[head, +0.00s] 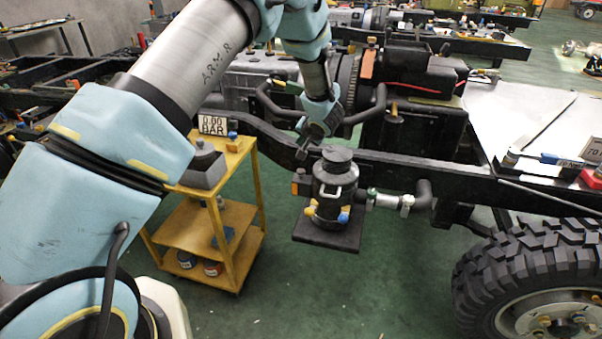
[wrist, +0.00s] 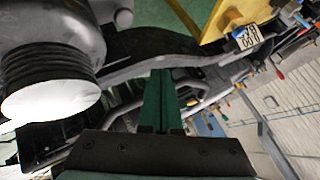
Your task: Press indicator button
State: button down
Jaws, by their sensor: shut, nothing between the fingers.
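No part is clearly marked as the indicator button, and I cannot tell which one it is. A black canister (head: 336,190) stands upright on a dark plate beside the chassis rail, with yellow and blue knobs (head: 343,217) low on its front. An orange block (head: 300,183) sits at its left side. My gripper (head: 302,152) is shut and empty, pointing down just above and left of the canister's top. In the wrist view the green fingers (wrist: 161,78) are together, with the canister's ribbed body and pale round end (wrist: 50,102) to their left, apart from them.
A yellow cart (head: 240,215) stands left of the canister, carrying a "0.00 BAR" sign (head: 213,124) and a grey box (head: 204,166). The chassis rail (head: 440,172) runs behind, with a large tyre (head: 500,270) at right. Green floor (head: 330,300) in front is clear.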

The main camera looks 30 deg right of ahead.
jog(key=b, duration=0.8)
send_over(301, 172)
notch_tip(301, 172, down, 6)
jog(key=shift+f, duration=1)
jog(key=shift+f+p, duration=0.2)
jog(key=shift+p, duration=0.2)
dwell(0.5)
jog(key=shift+f, duration=0.2)
jog(key=shift+f, duration=0.7)
dwell(1.0)
jog(key=shift+r, duration=0.1)
jog(key=shift+r+p, duration=1.05)
jog(key=shift+p, duration=0.4)
notch_tip(301, 172, up, 5)
jog(key=p, duration=0.6)
